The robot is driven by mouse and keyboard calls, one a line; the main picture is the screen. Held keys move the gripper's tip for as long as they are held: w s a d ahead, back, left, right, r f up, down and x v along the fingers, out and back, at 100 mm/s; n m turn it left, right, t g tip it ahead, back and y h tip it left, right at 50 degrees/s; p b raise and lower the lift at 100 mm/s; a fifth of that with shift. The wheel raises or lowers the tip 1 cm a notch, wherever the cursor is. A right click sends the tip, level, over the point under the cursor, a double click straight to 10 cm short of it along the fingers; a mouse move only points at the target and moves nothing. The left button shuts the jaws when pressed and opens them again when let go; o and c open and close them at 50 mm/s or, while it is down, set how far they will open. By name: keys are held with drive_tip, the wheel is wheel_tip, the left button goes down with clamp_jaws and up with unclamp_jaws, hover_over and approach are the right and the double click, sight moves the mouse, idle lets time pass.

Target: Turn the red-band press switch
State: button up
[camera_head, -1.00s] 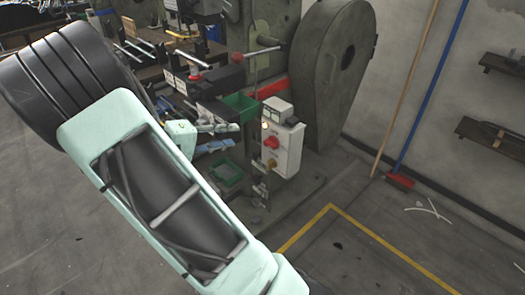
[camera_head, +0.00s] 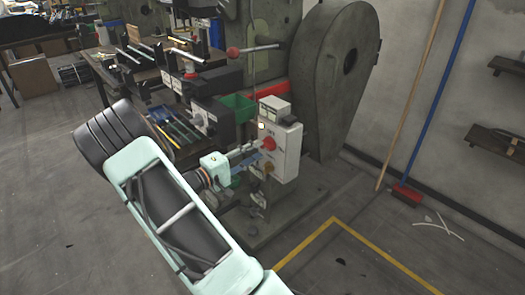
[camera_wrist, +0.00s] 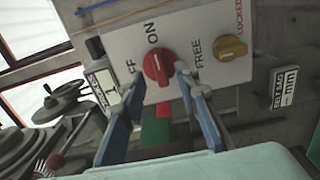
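The white switch box (camera_head: 288,150) is mounted on the press with the red band (camera_head: 268,87). Its red rotary switch (camera_head: 268,143) also shows close up in the wrist view (camera_wrist: 157,68), between the ON, OFF and FREE labels. My gripper (camera_head: 254,153) is at the box front. In the wrist view my gripper (camera_wrist: 160,80) is open, one finger at each side of the red switch. The right fingertip is very near the knob or touching it; I cannot tell which. The left fingertip stands a little apart from it.
A yellow knob (camera_wrist: 229,48) sits beside the red switch, near the LOCKED label. A grey flywheel guard (camera_head: 333,80) rises to the right. The floor inside the yellow line (camera_head: 335,222) is clear.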

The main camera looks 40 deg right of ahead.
sight(264, 147)
drive_tip(key=shift+w+d, duration=0.15)
drive_tip(key=shift+d, duration=1.6)
clamp_jaws()
